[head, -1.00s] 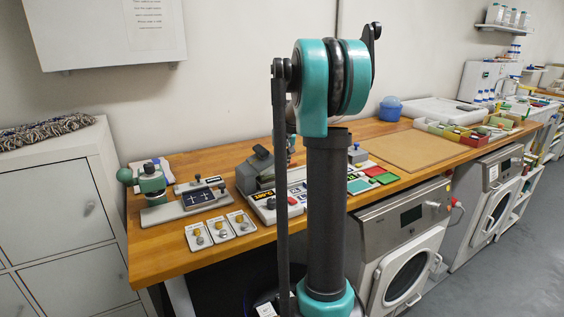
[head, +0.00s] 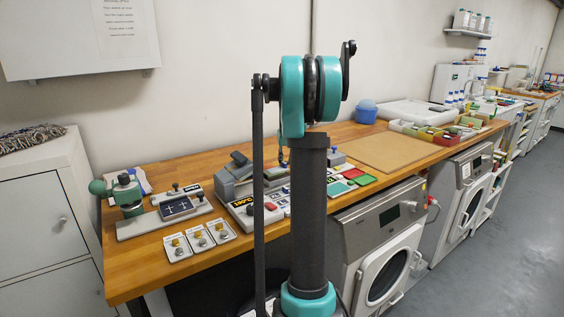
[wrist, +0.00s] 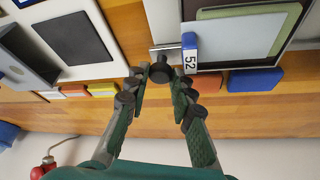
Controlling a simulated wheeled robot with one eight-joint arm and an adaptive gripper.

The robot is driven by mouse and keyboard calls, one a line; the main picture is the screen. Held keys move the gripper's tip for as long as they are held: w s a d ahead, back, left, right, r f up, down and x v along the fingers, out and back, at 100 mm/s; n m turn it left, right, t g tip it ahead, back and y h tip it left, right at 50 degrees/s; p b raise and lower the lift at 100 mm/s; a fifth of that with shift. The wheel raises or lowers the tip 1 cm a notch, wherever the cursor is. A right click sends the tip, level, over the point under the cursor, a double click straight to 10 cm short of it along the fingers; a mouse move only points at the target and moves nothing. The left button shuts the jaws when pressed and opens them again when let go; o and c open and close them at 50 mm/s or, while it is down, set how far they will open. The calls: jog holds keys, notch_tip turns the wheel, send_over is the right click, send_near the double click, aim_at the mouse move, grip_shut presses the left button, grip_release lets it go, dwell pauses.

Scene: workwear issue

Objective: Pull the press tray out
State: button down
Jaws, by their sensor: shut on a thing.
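In the wrist view, my gripper (wrist: 160,76) has its two fingers on either side of a black round knob (wrist: 160,70), shut on it. The knob sits at a metal edge beside a blue and white tag (wrist: 190,53) marked 52. A pale grey-green panel (wrist: 238,38) in a dark frame lies to its right; I cannot tell whether this is the press tray. My gripper is hidden there.
The wooden bench (head: 165,249) carries a green-knobbed fixture (head: 128,193) and small switch plates (head: 199,238) at left. A brown board (head: 385,152) and coloured bins (head: 436,132) lie at right. Front-loading machines (head: 385,228) stand below. The grey floor (head: 500,230) at right is open.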

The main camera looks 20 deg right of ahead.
jog(key=c, duration=1.3)
grip_release()
jog(key=shift+r, duration=0.1)
jog(key=v, duration=1.2)
jog(key=shift+a, duration=0.1)
jog(key=shift+s, duration=0.1)
